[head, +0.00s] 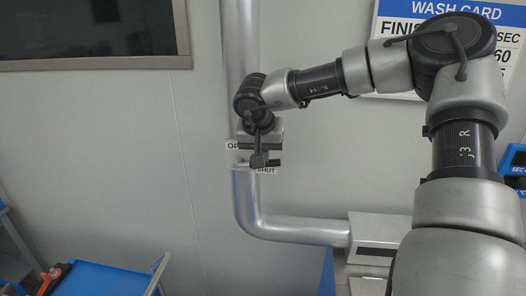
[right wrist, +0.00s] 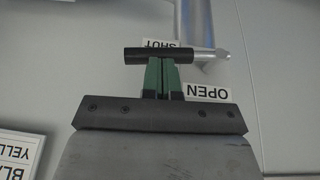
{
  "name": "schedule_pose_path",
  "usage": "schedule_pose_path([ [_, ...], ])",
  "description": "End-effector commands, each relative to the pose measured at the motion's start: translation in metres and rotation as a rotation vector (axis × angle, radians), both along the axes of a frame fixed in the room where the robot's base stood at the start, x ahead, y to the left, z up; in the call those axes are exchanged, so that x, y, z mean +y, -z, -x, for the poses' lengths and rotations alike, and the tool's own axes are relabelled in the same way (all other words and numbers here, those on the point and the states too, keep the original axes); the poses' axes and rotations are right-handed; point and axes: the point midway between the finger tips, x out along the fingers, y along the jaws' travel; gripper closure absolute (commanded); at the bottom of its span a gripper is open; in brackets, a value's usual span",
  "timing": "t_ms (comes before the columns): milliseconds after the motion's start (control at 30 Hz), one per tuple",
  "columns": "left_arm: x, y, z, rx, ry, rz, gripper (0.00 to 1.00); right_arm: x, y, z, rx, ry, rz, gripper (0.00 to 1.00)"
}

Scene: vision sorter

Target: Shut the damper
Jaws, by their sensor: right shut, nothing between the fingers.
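The damper lever has a black grip (right wrist: 160,53) and a bright metal rod (right wrist: 217,54). In the head view its grip (head: 270,163) points right from the pipe, roughly level, just above the SHUT label (head: 266,171). The OPEN label (head: 232,145) is higher and to the left. In the right wrist view the SHUT label (right wrist: 160,43) and OPEN label (right wrist: 207,93) appear upside down. My right gripper (right wrist: 163,68) is shut and empty, its green fingertips right at the grip; I cannot tell whether they touch. It partly hides the lever in the head view (head: 260,154). My left gripper is out of view.
A metal pipe (head: 245,205) runs down the wall and bends right into a pale box (head: 375,235). A wash card sign (head: 385,25) hangs at the upper right. A blue cart (head: 105,280) stands at the lower left.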

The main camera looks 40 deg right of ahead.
Motion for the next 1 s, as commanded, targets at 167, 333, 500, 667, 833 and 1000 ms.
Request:
schedule_pose_path([
  [167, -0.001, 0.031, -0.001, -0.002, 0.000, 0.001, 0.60, -0.004, 0.019, 0.002, -0.057, 0.001, -0.046, 1.00],
  [333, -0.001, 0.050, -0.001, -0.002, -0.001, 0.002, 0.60, -0.006, 0.025, 0.004, -0.122, 0.001, -0.097, 1.00],
  [500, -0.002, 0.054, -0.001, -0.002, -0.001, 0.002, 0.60, -0.006, 0.024, 0.005, -0.143, 0.001, -0.118, 1.00],
  [667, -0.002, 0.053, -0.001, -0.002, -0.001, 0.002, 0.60, -0.006, 0.025, 0.006, -0.138, 0.001, -0.119, 1.00],
  [833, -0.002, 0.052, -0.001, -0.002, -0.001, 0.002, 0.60, -0.006, 0.025, 0.007, -0.134, 0.002, -0.120, 1.00],
  [1000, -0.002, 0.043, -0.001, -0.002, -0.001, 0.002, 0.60, -0.004, 0.009, 0.010, -0.140, 0.003, -0.118, 1.00],
])
